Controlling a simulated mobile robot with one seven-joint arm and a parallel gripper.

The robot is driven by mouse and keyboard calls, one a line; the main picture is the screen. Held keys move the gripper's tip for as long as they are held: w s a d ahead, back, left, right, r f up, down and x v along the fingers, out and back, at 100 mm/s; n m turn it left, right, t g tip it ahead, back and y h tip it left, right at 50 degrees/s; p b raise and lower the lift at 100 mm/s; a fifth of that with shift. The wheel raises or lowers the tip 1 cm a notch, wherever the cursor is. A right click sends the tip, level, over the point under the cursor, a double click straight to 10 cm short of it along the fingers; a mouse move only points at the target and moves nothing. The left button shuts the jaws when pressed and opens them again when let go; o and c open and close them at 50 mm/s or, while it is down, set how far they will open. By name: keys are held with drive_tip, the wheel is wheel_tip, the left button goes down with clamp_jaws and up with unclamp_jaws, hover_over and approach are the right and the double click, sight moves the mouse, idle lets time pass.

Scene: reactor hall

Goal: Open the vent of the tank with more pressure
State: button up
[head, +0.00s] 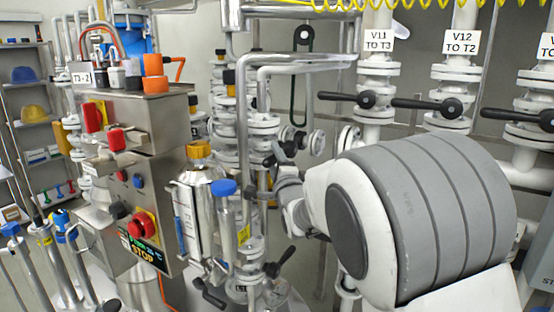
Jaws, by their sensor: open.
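My arm reaches in from the lower right, and its end (284,158) is small among the pipes at the middle. My gripper seems open there, with no held object visible; its fingers are hard to separate from the dark fittings behind. No tank pressure reading is legible. Valves labelled V11 TO T3 (376,40) and V12 TO T2 (461,42) have black lever handles (347,98) (427,105) lying roughly level. I cannot tell which fitting is a tank vent.
A steel control box (140,120) with a red stop button (143,223) stands left of my gripper. Beside it are a yellow-capped steel cylinder (200,175) and a blue-capped one (225,210). Dense pipes surround the arm's end. Shelves (38,115) stand far left.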

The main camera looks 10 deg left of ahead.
drive_tip(key=shift+w, duration=0.15)
clamp_jaws()
idle(1.4)
